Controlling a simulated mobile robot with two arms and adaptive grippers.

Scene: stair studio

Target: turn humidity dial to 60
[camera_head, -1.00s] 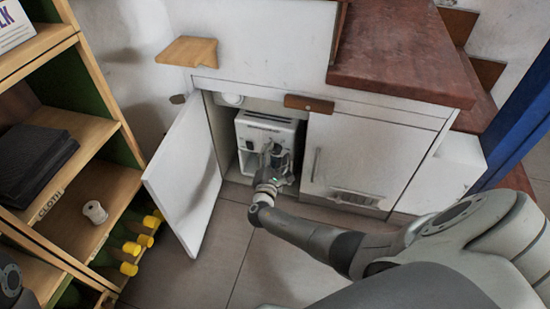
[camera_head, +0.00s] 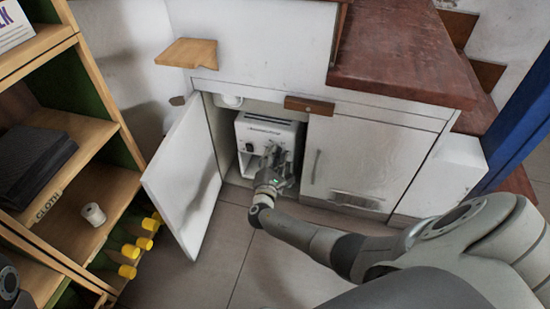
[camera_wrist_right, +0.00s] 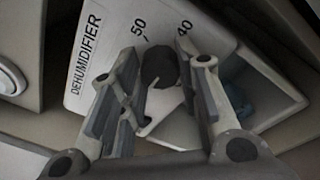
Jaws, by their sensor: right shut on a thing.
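The white dehumidifier (camera_head: 262,130) stands inside the open cabinet under the stairs. Its label also shows in the right wrist view (camera_wrist_right: 88,50). The dark round humidity dial (camera_wrist_right: 158,67) is on its front, with the numbers 50 and 40 printed around it. My right gripper (camera_wrist_right: 160,62) is shut on the dial, one finger on each side. In the head view my right gripper (camera_head: 276,160) covers the dial. Which number the dial points to cannot be told. My left gripper is not in view.
The open white cabinet door (camera_head: 185,180) stands left of my right arm. A closed white cabinet door (camera_head: 350,160) is on the right. A wooden shelf (camera_head: 95,190) with yellow cylinders (camera_head: 130,251) stands at the left. The tiled floor (camera_head: 220,265) in front is clear.

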